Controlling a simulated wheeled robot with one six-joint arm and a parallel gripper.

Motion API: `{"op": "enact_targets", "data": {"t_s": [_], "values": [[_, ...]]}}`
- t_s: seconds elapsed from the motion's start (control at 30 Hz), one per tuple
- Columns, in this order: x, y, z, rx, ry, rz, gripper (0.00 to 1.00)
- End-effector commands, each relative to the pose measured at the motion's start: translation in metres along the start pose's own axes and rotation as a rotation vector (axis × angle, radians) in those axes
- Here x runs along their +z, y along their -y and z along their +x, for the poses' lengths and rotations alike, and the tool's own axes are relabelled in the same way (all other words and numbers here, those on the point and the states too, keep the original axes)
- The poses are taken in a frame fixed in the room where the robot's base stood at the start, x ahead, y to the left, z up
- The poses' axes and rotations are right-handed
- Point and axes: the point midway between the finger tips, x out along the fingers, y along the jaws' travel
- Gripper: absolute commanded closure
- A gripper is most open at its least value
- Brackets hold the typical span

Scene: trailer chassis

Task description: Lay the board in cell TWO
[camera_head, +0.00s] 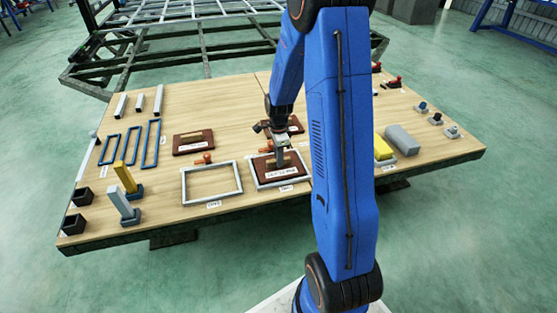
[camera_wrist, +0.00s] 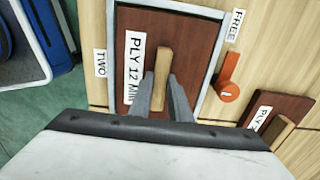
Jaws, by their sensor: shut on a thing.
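The board is a dark brown plate with a wooden grip bar and a "PLY 12 MM" label, seen in the head view (camera_head: 264,174) and the wrist view (camera_wrist: 192,50). My gripper (camera_head: 281,157) is above the board; in the wrist view its fingers (camera_wrist: 162,92) are shut on the light wooden bar. Cell TWO is a pale grey frame (camera_wrist: 113,40), with its "TWO" tag beside it; it also shows in the head view (camera_head: 256,185). The board lies within the frame's outline. Whether it rests fully on the bottom is unclear. The near side is hidden by my gripper.
An orange turn-latch (camera_wrist: 229,90) sits beside the frame near a "FREE" tag. An empty grey frame (camera_head: 239,180) stands to the left. Other brown boards lie behind, one at left (camera_head: 193,142). Yellow (camera_head: 383,149) and grey blocks lie right.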

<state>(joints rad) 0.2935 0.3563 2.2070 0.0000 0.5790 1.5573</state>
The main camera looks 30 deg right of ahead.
Motion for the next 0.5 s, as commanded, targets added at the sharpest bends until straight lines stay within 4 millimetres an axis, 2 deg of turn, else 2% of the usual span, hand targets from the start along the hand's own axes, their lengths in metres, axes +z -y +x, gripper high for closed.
{"op": "enact_targets", "data": {"t_s": [0.4, 0.43, 0.5], "values": [[0.0, 0.0001, 0.0071, -0.001, 0.0, 0.0, 1.0], [0.0, 0.0, 0.0076, -0.001, 0.0, 0.0, 0.81], [0.0, 0.0, 0.0072, -0.001, 0.0, 0.0, 0.64]]}}
